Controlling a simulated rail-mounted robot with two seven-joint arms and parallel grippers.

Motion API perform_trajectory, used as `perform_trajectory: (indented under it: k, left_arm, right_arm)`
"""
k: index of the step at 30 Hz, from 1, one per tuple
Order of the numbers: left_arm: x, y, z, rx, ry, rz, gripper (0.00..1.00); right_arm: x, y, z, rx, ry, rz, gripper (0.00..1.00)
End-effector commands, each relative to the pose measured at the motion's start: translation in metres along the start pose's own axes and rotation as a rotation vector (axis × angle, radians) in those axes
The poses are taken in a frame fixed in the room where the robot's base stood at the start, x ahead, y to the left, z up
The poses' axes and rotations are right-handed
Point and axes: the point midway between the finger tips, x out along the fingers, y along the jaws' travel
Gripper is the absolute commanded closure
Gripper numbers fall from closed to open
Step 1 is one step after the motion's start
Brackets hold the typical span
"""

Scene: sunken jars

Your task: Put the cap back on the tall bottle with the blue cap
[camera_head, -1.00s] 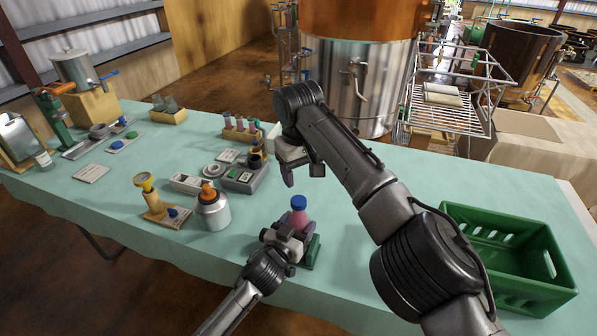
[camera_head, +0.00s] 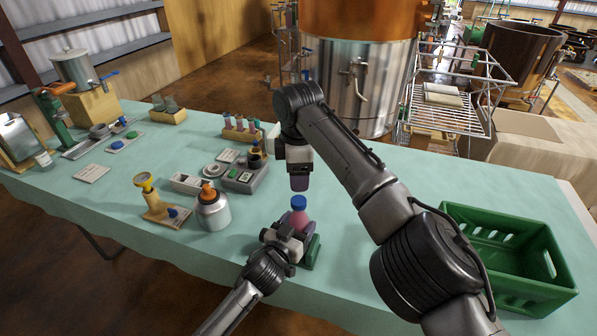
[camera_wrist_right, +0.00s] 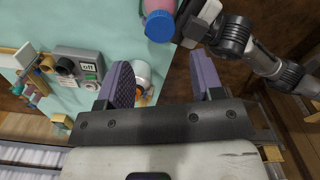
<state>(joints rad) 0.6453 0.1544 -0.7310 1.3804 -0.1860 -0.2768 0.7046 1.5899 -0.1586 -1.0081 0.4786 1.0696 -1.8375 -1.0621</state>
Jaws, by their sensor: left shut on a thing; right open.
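The bottle with the blue cap (camera_head: 299,203) stands near the table's front edge; its pinkish body (camera_head: 297,219) shows below the cap. The cap sits on its top; I cannot tell how tightly. My left gripper (camera_head: 290,236) is shut on the bottle's body, which it partly hides. My right gripper (camera_head: 299,185) points down just above the cap, apart from it. In the right wrist view, its purple fingers (camera_wrist_right: 164,82) are spread with nothing between them, and the blue cap (camera_wrist_right: 160,27) lies beyond them at the top.
A green block (camera_head: 313,252) stands beside the bottle. A silver bottle with an orange top (camera_head: 212,212) and a yellow-topped wooden stand (camera_head: 155,205) are to the left. A grey device (camera_head: 245,177) lies behind. A green crate (camera_head: 508,262) fills the right end.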

Motion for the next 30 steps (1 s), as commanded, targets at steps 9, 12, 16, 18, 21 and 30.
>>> perform_trajectory:
  k: [9,12,16,18,21,30]
  left_arm:
    - [0.000,0.000,0.001,-0.003,-0.001,0.000,1.00]
    - [0.000,0.000,0.001,-0.003,-0.001,0.000,1.00]
    - [0.000,0.000,0.001,-0.003,-0.001,0.000,1.00]
    - [0.000,0.000,0.001,-0.003,-0.001,0.000,1.00]
    - [0.000,0.000,0.001,-0.003,-0.002,0.000,1.00]
    - [0.000,0.000,0.001,-0.003,-0.001,0.000,1.00]
  right_arm:
    - [0.003,0.000,0.000,0.001,0.000,0.000,0.39]
    - [0.010,0.000,0.000,0.001,-0.001,-0.001,0.39]
    - [0.027,0.000,0.000,0.001,0.000,-0.002,0.39]
    - [0.037,0.000,0.001,0.003,-0.001,-0.002,0.39]
    - [0.050,0.000,0.001,0.002,-0.001,-0.001,0.39]
    - [0.076,0.000,0.000,0.003,0.000,-0.001,0.39]
